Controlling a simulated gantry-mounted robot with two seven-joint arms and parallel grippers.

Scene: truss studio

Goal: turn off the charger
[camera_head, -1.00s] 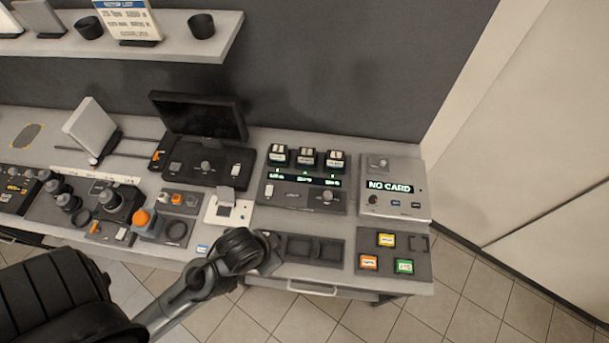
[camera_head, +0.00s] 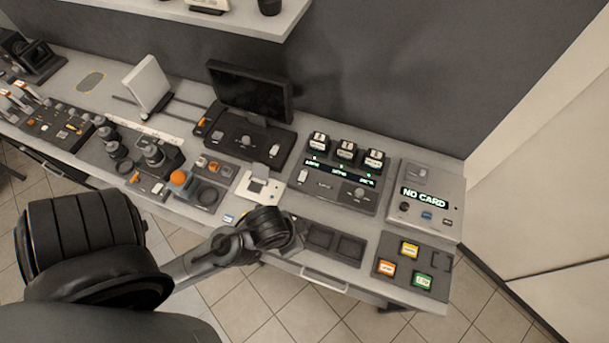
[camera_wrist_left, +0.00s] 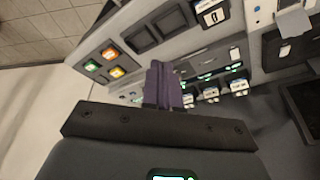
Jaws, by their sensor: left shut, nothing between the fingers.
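The charger (camera_head: 340,187) is a dark panel on the right half of the desk. Several battery blocks stand along its back, with lit green readouts in front of them. A small light switch and a round knob sit on its front part. In the left wrist view the charger (camera_wrist_left: 207,72) is partly hidden behind my fingers. My left gripper (camera_wrist_left: 163,83) is shut and empty there, its dark fingertips overlapping the charger's edge. In the head view the wrist hides its fingertips, front-left of the charger. My right gripper is in neither view.
A "NO CARD" box (camera_head: 421,206) stands right of the charger. A tray with orange, yellow and green blocks (camera_head: 401,283) and empty dark slots (camera_head: 334,242) lie in front. A monitor (camera_head: 250,90) and a white card device (camera_head: 258,189) are to the left.

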